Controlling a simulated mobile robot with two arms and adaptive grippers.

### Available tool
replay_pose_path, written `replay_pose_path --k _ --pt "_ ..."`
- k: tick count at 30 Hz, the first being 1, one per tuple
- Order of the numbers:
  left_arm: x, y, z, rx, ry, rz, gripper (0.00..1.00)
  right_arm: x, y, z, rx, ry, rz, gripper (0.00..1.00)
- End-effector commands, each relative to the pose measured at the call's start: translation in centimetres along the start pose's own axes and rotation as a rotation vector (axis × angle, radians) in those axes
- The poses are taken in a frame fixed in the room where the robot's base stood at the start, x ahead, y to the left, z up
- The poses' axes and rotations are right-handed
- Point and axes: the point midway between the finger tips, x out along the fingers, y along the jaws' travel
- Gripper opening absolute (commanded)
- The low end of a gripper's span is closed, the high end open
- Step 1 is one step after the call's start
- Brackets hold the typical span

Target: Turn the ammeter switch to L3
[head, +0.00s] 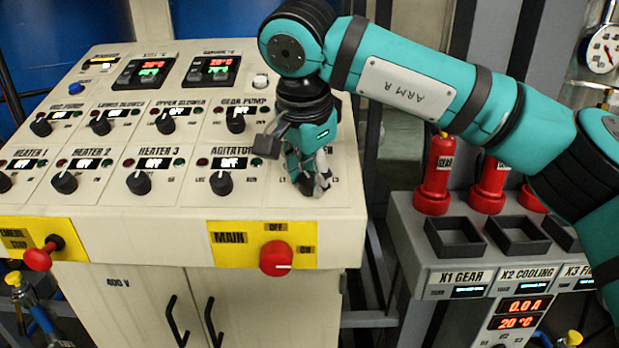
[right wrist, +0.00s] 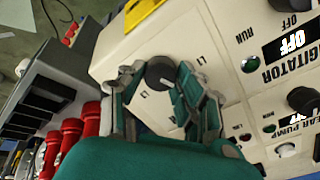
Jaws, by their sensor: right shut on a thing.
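The ammeter switch is a dark round knob (right wrist: 159,72) on the cream panel in the right wrist view, with small L labels around it that I cannot read surely. A short pale mark on the knob points toward the right finger. My right gripper (right wrist: 152,84) has its fingers on either side of the knob and is shut on it. In the head view my right gripper (head: 308,182) is at the panel's right end, right of the agitator knob (head: 221,183), and mostly hides the ammeter switch. My left gripper is not in view.
Other black knobs with OFF displays fill the cream control panel (head: 100,225). The red main switch (head: 276,258) sits on a yellow plate just below my gripper. Right of the panel stands a grey stand (head: 405,212) with red plugs (head: 436,180) and dark square sockets.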

Motion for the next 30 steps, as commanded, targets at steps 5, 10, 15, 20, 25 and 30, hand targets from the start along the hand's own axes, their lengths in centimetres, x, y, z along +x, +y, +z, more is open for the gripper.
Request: replay_pose_path --k 5,10,15,20,25,30 --pt "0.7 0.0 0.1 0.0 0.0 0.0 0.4 0.0 0.0 -0.1 0.171 -0.005 0.004 0.01" --pt "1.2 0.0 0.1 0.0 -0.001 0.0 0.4 0.0 0.1 -0.1 0.332 -0.01 0.009 0.01" --pt "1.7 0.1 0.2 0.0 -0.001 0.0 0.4 0.0 0.1 -0.1 0.493 -0.016 0.014 0.01" --pt "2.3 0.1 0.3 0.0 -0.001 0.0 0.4 0.0 0.1 -0.1 0.645 -0.023 0.019 0.01" --pt "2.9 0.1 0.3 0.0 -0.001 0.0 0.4 0.1 0.2 -0.1 0.807 -0.029 0.024 0.01" --pt "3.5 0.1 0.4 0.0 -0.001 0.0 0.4 0.0 0.2 0.0 0.967 -0.036 0.029 0.01"
